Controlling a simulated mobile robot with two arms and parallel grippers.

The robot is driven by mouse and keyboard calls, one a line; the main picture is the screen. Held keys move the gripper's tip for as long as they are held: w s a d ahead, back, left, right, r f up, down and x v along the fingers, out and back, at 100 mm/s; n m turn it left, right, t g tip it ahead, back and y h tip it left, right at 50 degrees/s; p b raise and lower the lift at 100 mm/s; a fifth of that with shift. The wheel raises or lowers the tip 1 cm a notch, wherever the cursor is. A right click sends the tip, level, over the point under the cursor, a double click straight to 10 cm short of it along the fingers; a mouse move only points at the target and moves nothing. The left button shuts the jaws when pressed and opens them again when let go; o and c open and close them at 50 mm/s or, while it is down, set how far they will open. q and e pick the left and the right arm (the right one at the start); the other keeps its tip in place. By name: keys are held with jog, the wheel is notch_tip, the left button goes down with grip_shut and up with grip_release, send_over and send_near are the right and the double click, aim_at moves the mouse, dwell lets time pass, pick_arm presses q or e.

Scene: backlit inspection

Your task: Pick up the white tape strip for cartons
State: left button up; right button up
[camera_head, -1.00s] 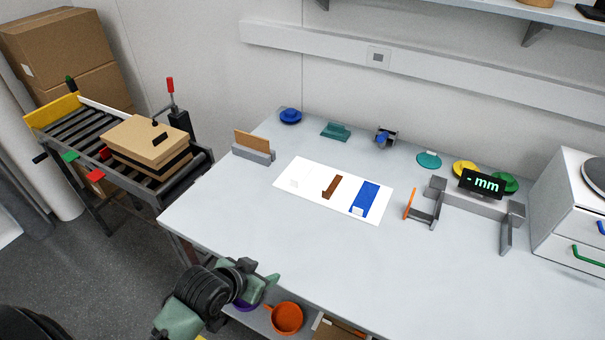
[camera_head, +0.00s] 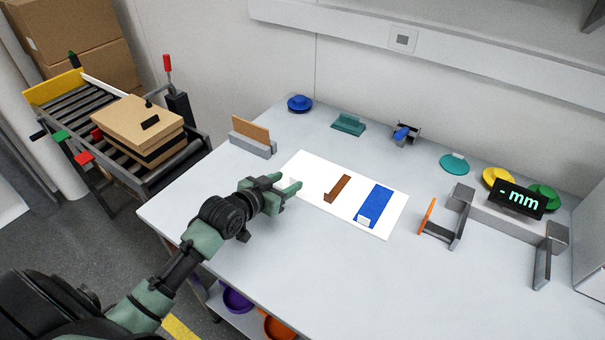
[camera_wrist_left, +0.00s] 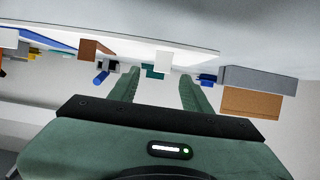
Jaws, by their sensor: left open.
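The white backlit panel (camera_head: 312,207) lies on the table with a brown strip (camera_head: 338,188) and a blue strip (camera_head: 376,204) on it. At its left end the white strip hardly stands out from the panel, and my gripper partly covers that place. In the left wrist view a small white tab (camera_wrist_left: 164,62), seemingly the white strip's, sticks out from the panel. My left gripper (camera_head: 287,181) is open and empty at the panel's left end. In the left wrist view the tab lies ahead, between the two fingers (camera_wrist_left: 159,77), with no contact visible.
A grey holder with a brown card (camera_head: 252,143) stands left of the panel. A teal block (camera_head: 348,124), a blue disc (camera_head: 299,103) and a blue-topped clamp (camera_head: 405,134) are behind it. A grey gauge with a display (camera_head: 517,199) and an orange plate (camera_head: 427,215) stand right. The front table is clear.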

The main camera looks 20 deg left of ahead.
aim_at(293, 179)
pick_arm(q)
jog(key=x, duration=0.4)
jog(key=shift+a+f, duration=0.15)
jog(key=shift+f, duration=0.1)
jog(key=shift+w+f, duration=0.1)
jog(key=shift+w, duration=0.1)
jog(key=shift+s, duration=0.1)
grip_shut()
pick_arm(e)
jog(key=shift+w+r, duration=0.3)
jog(key=shift+w, duration=0.1)
jog(key=shift+s+d, duration=0.1)
jog(key=shift+s, duration=0.05)
